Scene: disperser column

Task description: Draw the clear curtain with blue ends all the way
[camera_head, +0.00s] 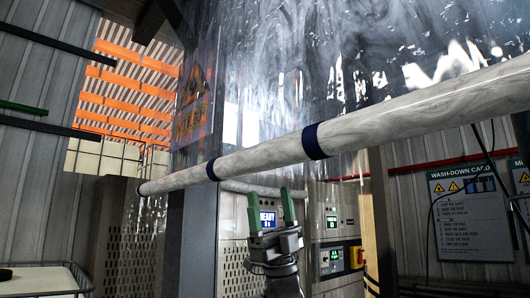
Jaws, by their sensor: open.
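A clear, streaky curtain (340,65) hangs across the upper middle and right, with glossy reflections on it. A long pale marbled bar (420,116) crosses the view in front of it, slanting down to the left. The bar has two dark blue bands (316,141), (212,169) and a dark left end (140,189); its right end is out of view. I cannot tell how the bar joins the curtain. My gripper (269,196) points up with its two green fingers apart and empty. The fingertips show just below the bar, between the two bands; their depth relative to it is unclear.
A grey post with a warning sign (193,100) stands left of centre. Control panels (333,222) with lit displays are behind my gripper. A wash-down card (470,215) hangs on the right wall, with dark cables near it. A pale tray (40,282) is at the lower left.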

